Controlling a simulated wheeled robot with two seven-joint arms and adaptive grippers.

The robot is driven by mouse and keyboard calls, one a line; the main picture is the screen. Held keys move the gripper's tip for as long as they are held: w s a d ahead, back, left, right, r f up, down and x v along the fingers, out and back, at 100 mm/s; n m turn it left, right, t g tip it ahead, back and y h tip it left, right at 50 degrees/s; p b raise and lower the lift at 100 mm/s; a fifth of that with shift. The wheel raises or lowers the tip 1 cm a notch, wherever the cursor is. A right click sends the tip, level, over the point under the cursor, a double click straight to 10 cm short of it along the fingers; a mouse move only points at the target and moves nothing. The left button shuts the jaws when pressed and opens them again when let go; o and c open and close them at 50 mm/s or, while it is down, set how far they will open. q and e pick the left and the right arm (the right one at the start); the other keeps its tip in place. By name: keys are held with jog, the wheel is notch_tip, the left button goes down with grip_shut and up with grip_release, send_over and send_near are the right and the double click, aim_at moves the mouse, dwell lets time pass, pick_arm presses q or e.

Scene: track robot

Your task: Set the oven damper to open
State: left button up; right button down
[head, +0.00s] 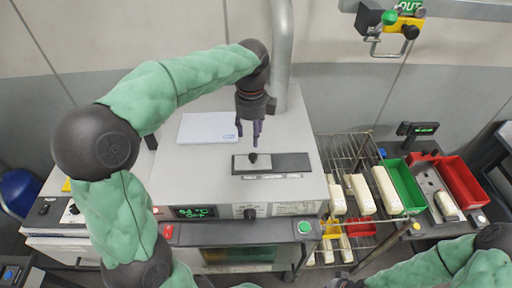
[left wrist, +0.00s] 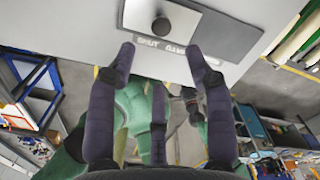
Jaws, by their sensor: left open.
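The damper is a flat plate (head: 290,161) on top of the oven (head: 195,165), light on the left and dark on the right. Its round black knob (head: 252,157) stands on the light part, above the leftmost of the labels along the front edge. In the left wrist view the knob (left wrist: 160,26) sits above a label reading SHUT (left wrist: 147,42). My left gripper (head: 249,133) is open and empty, pointing down, over the plate near the knob and apart from it. Its fingers (left wrist: 160,50) also show in the left wrist view. My right arm shows at the lower right; its fingers are not clear.
A white slab (head: 208,127) lies on the oven top behind the plate. A grey pipe (head: 283,50) rises at the back. A wire rack (head: 345,150) with pale loaf-like items, a green bin (head: 402,183) and a red bin (head: 462,182) stand to the right.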

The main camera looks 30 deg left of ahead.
aim_at(253, 155)
pick_arm(q)
notch_tip(253, 155, down, 9)
jog(key=shift+w+f, duration=0.2)
jog(key=shift+f, duration=0.2)
jog(key=shift+p, duration=0.3)
grip_shut()
